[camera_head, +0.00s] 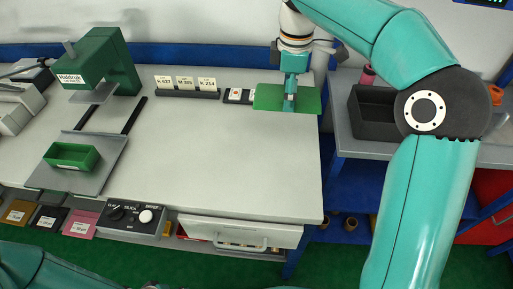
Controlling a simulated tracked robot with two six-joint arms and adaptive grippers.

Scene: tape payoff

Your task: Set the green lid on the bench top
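The green lid (265,97) is a flat green plate at the back right corner of the bench top (230,150). Its right end reaches the bench's right edge. My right gripper (290,104) points down at the middle of the lid, with its fingers in front of it. I cannot tell whether the fingers are closed on the lid, or whether the lid touches the bench or hangs just above it. My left arm shows only in part at the lower left, and its gripper is out of view.
A green press (105,62) and an open green bin (72,156) stand at the left. Label cards (185,84) and a small dark tray (238,96) lie left of the lid. A dark crate (374,112) sits on the right table. The bench's middle is clear.

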